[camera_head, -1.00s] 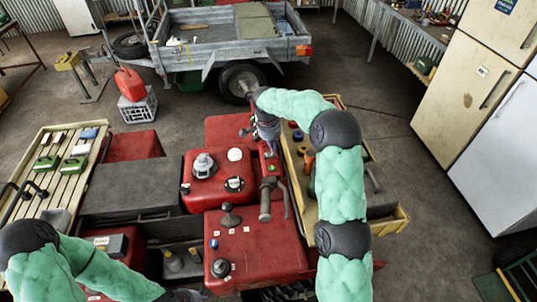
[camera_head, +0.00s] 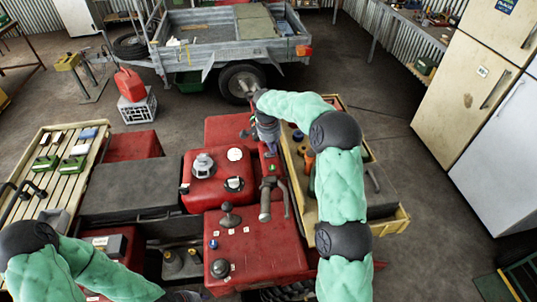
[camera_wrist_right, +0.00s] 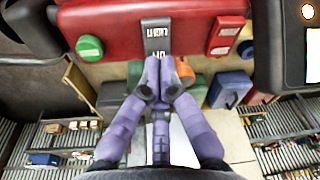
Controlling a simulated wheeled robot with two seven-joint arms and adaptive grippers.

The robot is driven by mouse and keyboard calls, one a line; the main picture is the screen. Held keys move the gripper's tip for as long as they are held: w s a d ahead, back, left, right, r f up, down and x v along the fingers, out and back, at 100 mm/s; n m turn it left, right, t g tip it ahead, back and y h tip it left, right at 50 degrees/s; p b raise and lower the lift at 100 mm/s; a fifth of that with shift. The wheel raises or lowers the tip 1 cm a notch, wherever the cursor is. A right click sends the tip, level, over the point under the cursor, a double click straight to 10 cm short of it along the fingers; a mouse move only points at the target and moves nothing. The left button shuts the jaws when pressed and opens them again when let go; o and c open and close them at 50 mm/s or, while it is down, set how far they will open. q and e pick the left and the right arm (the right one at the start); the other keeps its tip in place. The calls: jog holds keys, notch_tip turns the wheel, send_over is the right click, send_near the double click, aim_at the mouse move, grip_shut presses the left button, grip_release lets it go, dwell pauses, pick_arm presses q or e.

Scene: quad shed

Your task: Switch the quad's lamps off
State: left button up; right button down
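The red quad (camera_head: 262,250) fills the middle of the head view. In the right wrist view, a dark switch with white lettering that seems to read LIGHTS, upside down (camera_wrist_right: 155,36), sits on the quad's red panel (camera_wrist_right: 118,22). My right gripper (camera_wrist_right: 160,72) has its purple fingertips together at the switch's lower end in that view; I cannot tell whether they touch it. In the head view, the right gripper (camera_head: 270,146) is beside the handlebar, partly hidden by its arm. My left gripper (camera_head: 186,296) is mostly cut off at the bottom edge. The quad's lamps cannot be made out.
A green round button (camera_wrist_right: 89,48) and a red switch (camera_wrist_right: 225,36) flank the lettered switch. A handlebar grip (camera_head: 265,206) and a black-knobbed lever (camera_head: 229,217) stand close by. A yellowish front tray (camera_head: 398,220) lies under my right arm. A trailer (camera_head: 190,52) stands behind.

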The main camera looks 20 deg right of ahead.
jog(key=shift+f+b, duration=0.45)
jog(key=shift+f, duration=0.1)
jog(key=shift+r, duration=0.1)
dwell(0.3)
jog(key=shift+r+p, duration=0.35)
jog(key=shift+r, duration=0.1)
jog(key=shift+r+p, duration=1.35)
jog(key=shift+r, duration=1.7)
jog(key=shift+f, duration=0.1)
